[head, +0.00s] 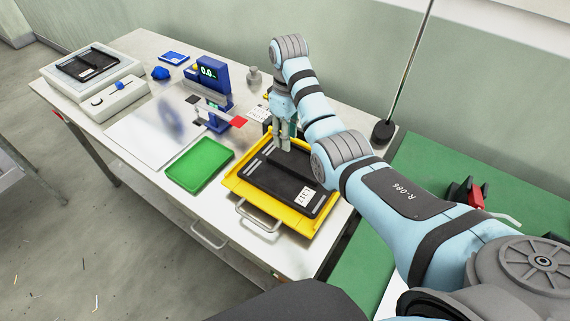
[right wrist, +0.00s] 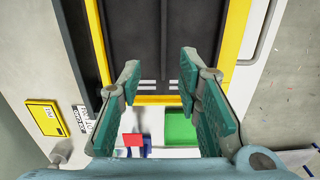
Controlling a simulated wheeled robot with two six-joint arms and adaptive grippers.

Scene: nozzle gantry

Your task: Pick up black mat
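The black mat (head: 281,182) lies flat inside a yellow tray (head: 245,188) on the white table. It has pale stripe marks and a white label near its right corner. My right gripper (head: 283,146) points down at the mat's far edge. In the right wrist view, the open fingers (right wrist: 158,74) have the dark mat (right wrist: 160,40) and the tray's yellow rim (right wrist: 160,100) showing between them. Nothing is held between the fingers. Whether the fingertips touch the mat cannot be told. My left gripper is not in view.
A green tray (head: 200,166) lies left of the yellow tray. A blue gauge stand (head: 213,82) with a red flag is behind it. A grey-white unit (head: 92,68) stands at the far left. A black-based rod (head: 383,132) stands right of my right arm.

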